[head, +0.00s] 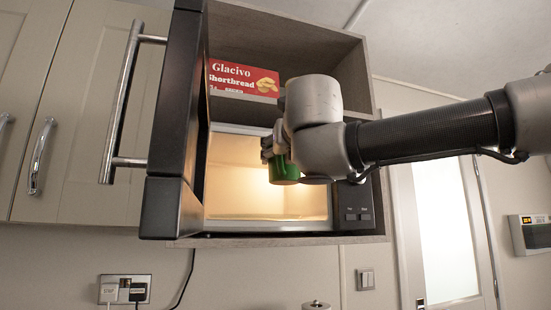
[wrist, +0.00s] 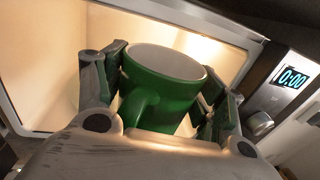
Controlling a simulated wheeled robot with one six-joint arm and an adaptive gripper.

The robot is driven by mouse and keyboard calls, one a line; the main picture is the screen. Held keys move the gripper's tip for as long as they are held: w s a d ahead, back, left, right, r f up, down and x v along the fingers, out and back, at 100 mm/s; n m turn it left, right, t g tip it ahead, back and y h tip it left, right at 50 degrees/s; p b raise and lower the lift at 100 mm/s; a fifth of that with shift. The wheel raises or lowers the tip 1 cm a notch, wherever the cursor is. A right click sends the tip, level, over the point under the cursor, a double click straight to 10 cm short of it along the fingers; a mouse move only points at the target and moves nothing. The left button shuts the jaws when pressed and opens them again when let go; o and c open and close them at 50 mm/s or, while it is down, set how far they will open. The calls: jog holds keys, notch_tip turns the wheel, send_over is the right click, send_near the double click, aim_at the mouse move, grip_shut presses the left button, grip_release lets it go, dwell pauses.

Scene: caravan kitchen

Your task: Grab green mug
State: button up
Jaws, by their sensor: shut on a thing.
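The green mug (wrist: 165,85) has a white inside, and its handle points toward the wrist camera. My gripper (wrist: 160,95) is shut on it, with a finger at each side of the mug. In the head view the mug (head: 284,170) shows as a green patch below my gripper (head: 270,150), in front of the lit microwave opening. The wrist and arm hide part of the mug there. The mug looks somewhat tilted in the wrist view. I cannot tell whether it touches the microwave floor.
The microwave (head: 330,226) stands in a wall cabinet, its dark door (head: 176,120) open to the left with a long metal handle (head: 124,95). A red shortbread box (head: 243,77) lies above it. The microwave's panel and clock (wrist: 291,77) are at the right. Closed cupboards (head: 75,150) stand left.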

jog(key=s+d, duration=0.3)
jog(key=s, duration=0.4)
jog(key=shift+d, duration=0.25)
